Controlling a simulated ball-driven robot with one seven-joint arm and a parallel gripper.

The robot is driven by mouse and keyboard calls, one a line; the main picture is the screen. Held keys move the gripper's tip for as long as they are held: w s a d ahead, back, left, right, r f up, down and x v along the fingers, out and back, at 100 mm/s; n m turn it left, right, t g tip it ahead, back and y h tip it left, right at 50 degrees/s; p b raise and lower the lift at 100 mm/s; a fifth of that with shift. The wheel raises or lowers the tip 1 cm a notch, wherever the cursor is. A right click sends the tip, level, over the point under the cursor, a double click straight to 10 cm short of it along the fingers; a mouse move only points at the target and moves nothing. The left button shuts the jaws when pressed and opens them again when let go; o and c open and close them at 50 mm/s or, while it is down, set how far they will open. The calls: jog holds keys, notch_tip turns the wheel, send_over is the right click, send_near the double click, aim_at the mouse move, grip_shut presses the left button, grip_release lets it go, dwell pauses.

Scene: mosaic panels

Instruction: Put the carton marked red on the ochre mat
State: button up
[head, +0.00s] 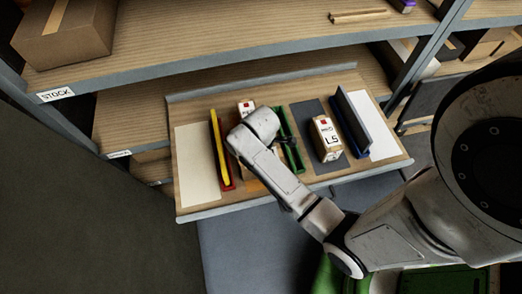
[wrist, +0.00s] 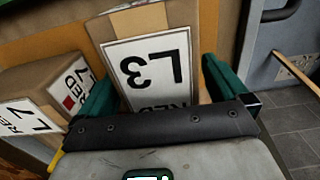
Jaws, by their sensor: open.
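In the wrist view a brown carton (wrist: 140,20) has a white label reading L3, upside down, with part of the word RED at its lower edge. My gripper (wrist: 160,70) is open, its green-padded fingers on either side of this carton; I cannot tell whether they touch it. A second carton (wrist: 43,83) stands at left, with a red square and RED on its label. In the head view a carton (head: 327,137) marked RED and L5 stands on a dark grey mat (head: 307,108). An ochre mat (head: 254,186) shows partly beneath my arm, which hides much of it.
A tray shelf has a cream mat (head: 197,165) at left and a white mat (head: 381,140) at right. Upright yellow-red (head: 219,150), green (head: 292,150) and blue (head: 350,125) dividers separate the areas. A shelf with a large box (head: 65,30) overhangs behind.

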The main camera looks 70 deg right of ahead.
notch_tip(320, 180, up, 11)
jog(key=shift+a+f, duration=0.1)
jog(key=shift+f, duration=0.05)
jog(key=s+a+m+t, duration=0.1)
jog(key=s+a+m, duration=0.6)
jog(key=a+m, duration=0.1)
jog(key=shift+s+a+f, duration=0.15)
jog(key=shift+s+a, duration=0.1)
jog(key=shift+a, duration=0.4)
jog(key=shift+s, duration=0.1)
